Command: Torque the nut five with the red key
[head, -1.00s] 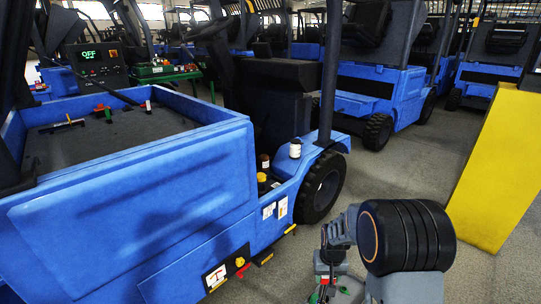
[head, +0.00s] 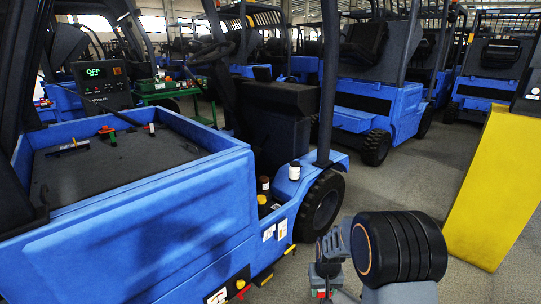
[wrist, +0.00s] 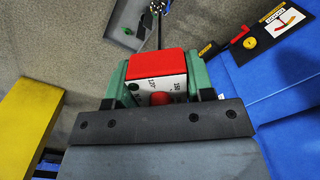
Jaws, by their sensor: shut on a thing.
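My gripper (wrist: 158,82) has green fingers on either side of a red tool (wrist: 155,64), which I take to be the red key. Its white face bears printed numbers and a round red spot, and a thin dark shaft runs from it toward the top of the wrist view. In the head view my gripper (head: 326,270) hangs low beside the blue truck, with little of the tool showing. I cannot make out a nut marked five in either view.
A card picturing a red tool (wrist: 280,22) shows in the wrist view. A yellow panel (head: 493,190) stands right; grey floor lies between.

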